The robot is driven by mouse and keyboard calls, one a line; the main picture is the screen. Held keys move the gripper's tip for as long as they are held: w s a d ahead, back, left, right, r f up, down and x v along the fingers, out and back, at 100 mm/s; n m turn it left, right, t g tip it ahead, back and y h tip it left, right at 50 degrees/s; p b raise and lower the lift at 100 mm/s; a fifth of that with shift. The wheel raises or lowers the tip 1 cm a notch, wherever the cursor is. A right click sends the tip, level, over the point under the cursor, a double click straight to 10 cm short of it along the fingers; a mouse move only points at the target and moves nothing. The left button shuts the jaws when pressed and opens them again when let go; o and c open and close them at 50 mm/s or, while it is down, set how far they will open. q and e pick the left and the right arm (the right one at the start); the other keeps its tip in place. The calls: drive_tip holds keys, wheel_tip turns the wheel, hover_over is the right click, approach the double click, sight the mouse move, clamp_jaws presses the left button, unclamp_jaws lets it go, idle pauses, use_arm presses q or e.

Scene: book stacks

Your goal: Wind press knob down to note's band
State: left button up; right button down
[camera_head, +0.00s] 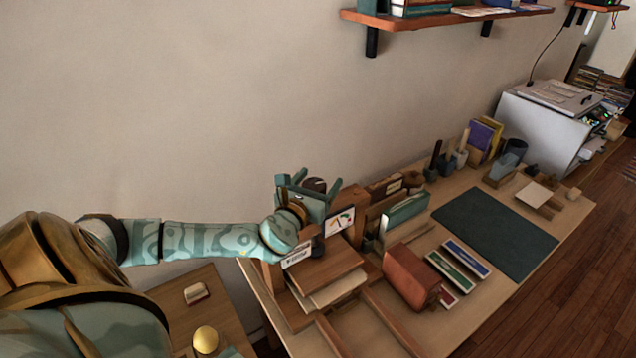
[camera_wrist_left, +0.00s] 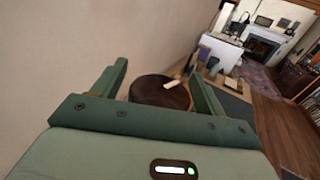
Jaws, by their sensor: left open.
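The press (camera_head: 328,268) is a wooden frame with boards and pale sheets, standing at the near left end of the desk. Its knob (camera_head: 317,184) is round and dark brown, on top of the press. My left gripper (camera_head: 308,185) is open at the knob. In the left wrist view the knob (camera_wrist_left: 160,91) lies between the two green fingers, with small gaps at the sides. Whether they touch it is unclear. My right gripper is not in view.
Pen cups (camera_head: 460,158) stand behind. The wall is close behind the press. A shelf (camera_head: 440,15) hangs above.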

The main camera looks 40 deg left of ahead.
use_arm(q)
drive_tip(key=c, duration=1)
drive_tip(key=shift+o, duration=0.2)
drive_tip(key=shift+m+h+b, duration=0.3)
drive_tip(key=m+h+b, duration=0.1)
drive_tip(key=h, duration=0.1)
drive_tip(key=m+h+b, duration=0.1)
drive_tip(key=b, duration=0.1)
drive_tip(key=m+h+b, duration=0.1)
drive_tip(key=h+b, duration=0.1)
drive_tip(key=shift+d+f+t+h, duration=0.25)
drive_tip(key=shift+f+t+h, duration=0.05)
drive_tip(key=shift+r+m+h+b, duration=0.2)
drive_tip(key=shift+m+h+b, duration=0.1)
drive_tip(key=shift+m+b, duration=0.1)
drive_tip(key=shift+r, duration=0.2)
drive_tip(key=o, duration=1)
drive_tip(key=shift+c, duration=0.2)
drive_tip(key=shift+d, duration=0.1)
